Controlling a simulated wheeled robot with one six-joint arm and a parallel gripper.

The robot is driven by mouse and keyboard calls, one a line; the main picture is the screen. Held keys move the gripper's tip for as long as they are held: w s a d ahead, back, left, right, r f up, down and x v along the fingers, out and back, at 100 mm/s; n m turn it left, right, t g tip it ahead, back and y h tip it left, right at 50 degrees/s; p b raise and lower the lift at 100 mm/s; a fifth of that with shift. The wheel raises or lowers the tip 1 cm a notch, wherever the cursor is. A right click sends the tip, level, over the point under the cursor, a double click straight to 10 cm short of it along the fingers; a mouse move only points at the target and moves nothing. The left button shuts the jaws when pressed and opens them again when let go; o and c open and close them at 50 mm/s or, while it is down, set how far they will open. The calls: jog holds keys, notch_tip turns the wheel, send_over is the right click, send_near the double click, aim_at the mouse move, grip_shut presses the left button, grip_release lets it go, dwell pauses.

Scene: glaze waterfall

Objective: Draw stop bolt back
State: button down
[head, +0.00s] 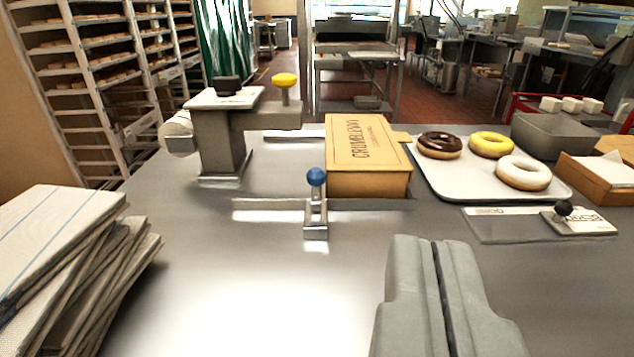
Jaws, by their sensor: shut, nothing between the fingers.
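A small upright metal bolt with a blue ball knob (316,178) stands on a metal bracket (316,220) on the steel table; it looks like the stop bolt. It is just left of the front corner of a closed orange-yellow box (368,160). A low metal strip (270,210) runs along the table behind the bracket and in front of the box. My gripper (432,240) is at the lower right, its two grey fingers together and empty. It is in front and to the right of the blue knob, apart from it.
A grey stand with a yellow knob (286,80) is behind left. A white tray (450,185) holds three doughnuts. A clear plate with a black knob (563,208) lies at right. Stacked flat cartons (70,270) fill the left front. The table (230,300) is bare at front centre.

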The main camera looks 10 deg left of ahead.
dwell(0.4)
jog(key=c, duration=1.8)
grip_release()
jog(key=o, duration=0.3)
jog(key=shift+w+r, duration=0.15)
jog(key=shift+w, duration=0.1)
jog(key=o, duration=0.3)
jog(key=w+a+r+m+g, duration=0.1)
jog(key=w+r+g, duration=0.1)
jog(key=w+g, duration=0.2)
jog(key=w+a+r+m+g, duration=0.2)
jog(key=w+g, duration=0.2)
jog(key=w, duration=0.6)
jog(key=shift+w+a+r+y, duration=0.2)
jog(key=shift+w+r+y, duration=0.1)
jog(key=shift+w, duration=0.05)
jog(key=r+m+g, duration=0.1)
jog(key=m+g, duration=0.3)
jog(key=g, duration=0.5)
send_over(316, 169)
notch_tip(316, 169, down, 17)
jog(key=shift+f, duration=0.1)
